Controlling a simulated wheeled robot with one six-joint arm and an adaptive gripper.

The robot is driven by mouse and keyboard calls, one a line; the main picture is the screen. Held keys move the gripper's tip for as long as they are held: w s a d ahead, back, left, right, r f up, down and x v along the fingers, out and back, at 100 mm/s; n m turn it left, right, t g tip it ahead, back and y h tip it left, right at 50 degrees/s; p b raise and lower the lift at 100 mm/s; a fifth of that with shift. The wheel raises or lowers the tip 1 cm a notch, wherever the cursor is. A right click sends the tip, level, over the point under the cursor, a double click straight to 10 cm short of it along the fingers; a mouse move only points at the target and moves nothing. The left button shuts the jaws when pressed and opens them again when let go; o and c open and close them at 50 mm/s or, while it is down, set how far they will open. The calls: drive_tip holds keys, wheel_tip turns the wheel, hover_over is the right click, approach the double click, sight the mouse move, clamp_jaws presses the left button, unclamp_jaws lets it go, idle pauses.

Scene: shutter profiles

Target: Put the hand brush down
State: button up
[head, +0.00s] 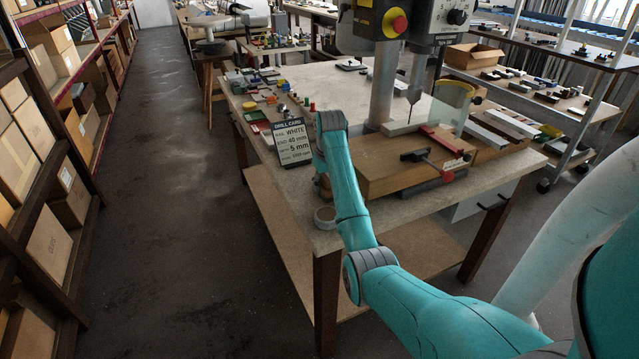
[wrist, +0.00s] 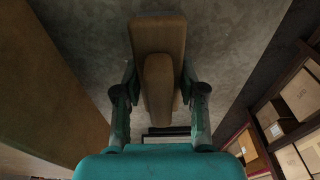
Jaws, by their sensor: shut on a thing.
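The hand brush (wrist: 158,38) shows in the wrist view as a brown wooden block with a narrower rounded handle (wrist: 158,85). My gripper (wrist: 160,85) has one finger on each side of the handle and is shut on it. The block end points away from my wrist, and I see no bristles. In the head view my arm reaches over the front left of the workbench (head: 300,215). My gripper and the brush cannot be made out clearly there.
A drill card (head: 292,142) stands at the bench's left side. A wooden block with a red-handled clamp (head: 400,172) sits under the drill press (head: 385,80). Shelves of boxes (head: 50,235) line the left; the aisle (head: 165,200) is clear.

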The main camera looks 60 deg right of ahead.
drive_tip(key=shift+f, duration=0.15)
drive_tip(key=o, duration=1)
